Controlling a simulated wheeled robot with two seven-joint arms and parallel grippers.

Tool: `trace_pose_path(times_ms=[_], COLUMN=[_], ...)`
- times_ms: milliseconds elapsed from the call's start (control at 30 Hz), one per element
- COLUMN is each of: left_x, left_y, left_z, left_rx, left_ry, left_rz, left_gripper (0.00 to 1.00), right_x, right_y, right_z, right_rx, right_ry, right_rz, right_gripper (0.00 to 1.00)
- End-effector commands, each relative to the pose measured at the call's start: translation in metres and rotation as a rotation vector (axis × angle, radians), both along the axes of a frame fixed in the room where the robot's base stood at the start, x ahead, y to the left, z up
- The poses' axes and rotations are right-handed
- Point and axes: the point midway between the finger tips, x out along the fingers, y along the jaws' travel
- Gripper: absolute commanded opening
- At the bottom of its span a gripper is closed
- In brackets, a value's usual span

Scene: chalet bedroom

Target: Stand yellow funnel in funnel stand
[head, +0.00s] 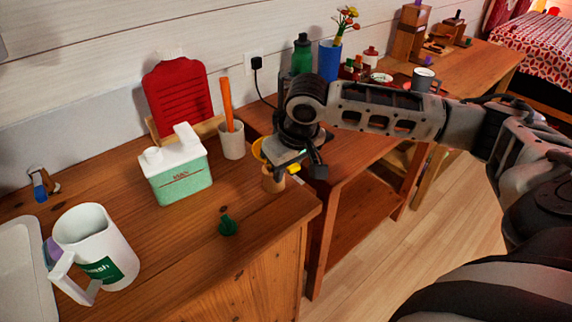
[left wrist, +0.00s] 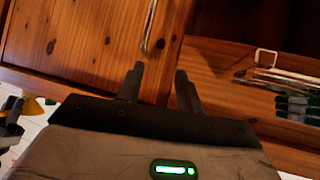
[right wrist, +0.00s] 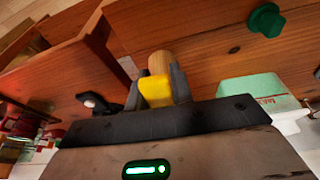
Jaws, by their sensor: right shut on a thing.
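The yellow funnel (right wrist: 155,88) is between the fingers of my right gripper (right wrist: 160,92), which is shut on it. In the head view a yellow edge of the funnel (head: 258,150) shows beside the gripper (head: 298,170); the rest is mostly hidden. A pale wooden cylinder, apparently the funnel stand (head: 272,182), is on the desk just under the gripper. In the right wrist view the stand (right wrist: 161,63) lines up directly beyond the funnel. I cannot tell whether they touch. My left gripper (left wrist: 158,85) is open and empty, facing wooden cabinet fronts; it is outside the head view.
A green-and-white box (head: 178,172), a cup with an orange stick (head: 231,140), a small green object (head: 228,226) and a white mug (head: 95,245) stand on the desk. The desk's right edge is close to the stand. Bare wood lies in front.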

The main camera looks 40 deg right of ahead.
Motion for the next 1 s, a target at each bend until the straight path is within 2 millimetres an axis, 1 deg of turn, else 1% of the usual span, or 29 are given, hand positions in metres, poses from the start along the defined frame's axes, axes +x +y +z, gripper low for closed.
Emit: trace_pose_path(times_ms=[500,867,900,967,1000], left_x=[0.0,0.0,0.0,0.0,0.0], left_y=[0.0,0.0,0.0,0.0,0.0], left_z=[-0.002,-0.002,-0.002,-0.002,-0.003], left_rx=[0.0,0.002,0.002,0.002,0.003], left_ry=[0.0,0.001,0.001,0.001,0.0], left_rz=[0.0,-0.001,-0.001,-0.001,-0.002], left_gripper=[0.36,0.36,0.36,0.36,0.36], right_x=[0.0,0.0,0.0,0.0,0.0], right_y=[0.0,0.0,0.0,0.0,0.0], right_z=[-0.015,-0.017,-0.017,-0.017,-0.017], right_rx=[0.001,0.001,0.001,0.001,0.001], right_ry=[0.0,0.0,0.0,0.0,0.0], right_rz=[0.0,0.0,0.0,0.0,0.0], right_gripper=[0.01,0.01,0.31,0.48,0.48])
